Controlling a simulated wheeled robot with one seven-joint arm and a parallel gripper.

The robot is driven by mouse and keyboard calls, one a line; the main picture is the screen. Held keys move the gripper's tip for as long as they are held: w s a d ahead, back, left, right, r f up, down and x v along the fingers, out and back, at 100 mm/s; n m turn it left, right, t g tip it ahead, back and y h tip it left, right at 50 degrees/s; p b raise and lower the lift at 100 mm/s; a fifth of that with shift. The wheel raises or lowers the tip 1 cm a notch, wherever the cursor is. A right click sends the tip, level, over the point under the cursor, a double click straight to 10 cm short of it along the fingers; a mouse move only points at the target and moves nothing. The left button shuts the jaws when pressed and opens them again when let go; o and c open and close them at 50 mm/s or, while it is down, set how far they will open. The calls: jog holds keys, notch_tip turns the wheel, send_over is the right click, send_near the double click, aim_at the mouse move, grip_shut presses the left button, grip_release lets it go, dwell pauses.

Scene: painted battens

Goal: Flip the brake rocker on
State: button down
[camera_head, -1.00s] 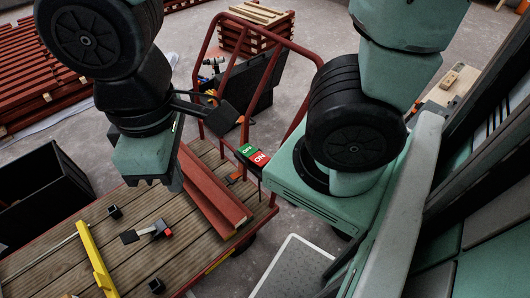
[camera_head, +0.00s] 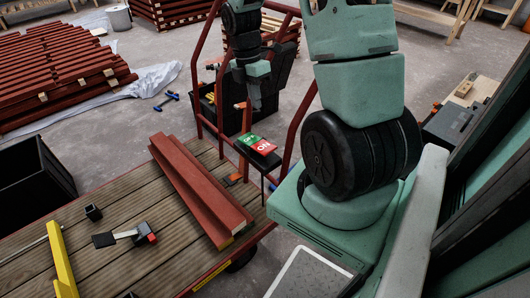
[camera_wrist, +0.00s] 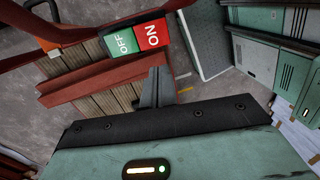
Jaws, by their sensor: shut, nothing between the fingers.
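The brake rocker (camera_head: 257,145) is a two-part switch, with a green half marked OFF and a red half marked ON. It sits at the cart's red tubular rail in the head view. In the wrist view the green OFF half (camera_wrist: 123,42) lies left of the red ON half (camera_wrist: 152,34). I cannot tell which half is pressed in. My gripper (camera_head: 255,108) is shut and empty, pointing down above and beyond the rocker in the head view. In the wrist view its fingertips (camera_wrist: 155,72) show just below the ON half, apparently apart from it.
The cart's plank deck (camera_head: 110,200) carries red battens (camera_head: 200,190), a dark-headed tool (camera_head: 125,236) and a yellow bar (camera_head: 62,262). Red rail tubes (camera_head: 197,85) stand close around my gripper. A black bin (camera_head: 35,175) is at left; batten stacks (camera_head: 60,75) are behind.

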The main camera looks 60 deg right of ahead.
aim_at(267, 149)
jog(key=shift+s+d+f, duration=0.15)
jog(key=shift+d+f, duration=0.05)
jog(key=shift+d, duration=0.3)
jog(key=b+x, duration=0.4)
jog(key=x, duration=1)
jog(key=shift+s+a, duration=0.1)
